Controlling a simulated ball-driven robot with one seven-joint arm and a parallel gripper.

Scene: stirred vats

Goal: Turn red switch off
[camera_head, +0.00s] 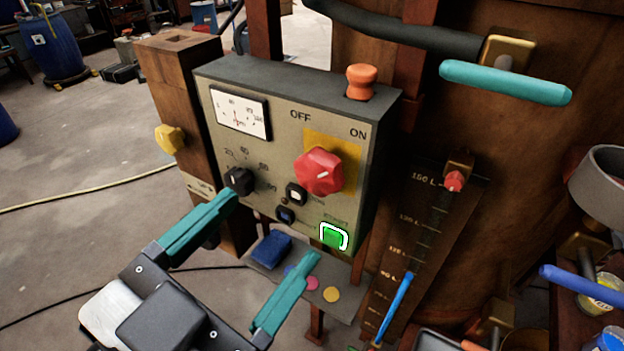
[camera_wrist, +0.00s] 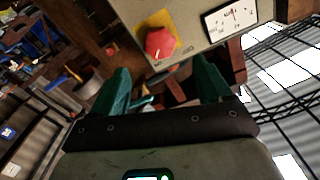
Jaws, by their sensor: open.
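The red switch (camera_head: 319,172) is a red rotary knob on a yellow plate, on the front of a grey control box (camera_head: 283,113). OFF is printed at its upper left and ON at its upper right. The white mark on the knob points right and slightly up, toward the ON side. My gripper (camera_head: 275,228) is open and empty, its two teal fingers spread in front of the box's lower part, below and left of the knob. In the wrist view, the red switch (camera_wrist: 160,43) appears beyond and above the gap between my fingers (camera_wrist: 165,85), apart from them.
The box also carries a dial gauge (camera_head: 240,113), a black knob (camera_head: 239,181), a lit green button (camera_head: 333,236) and an orange knob on top (camera_head: 361,81). A small shelf (camera_head: 345,301) lies below. A teal handle (camera_head: 505,82) juts out at the upper right.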

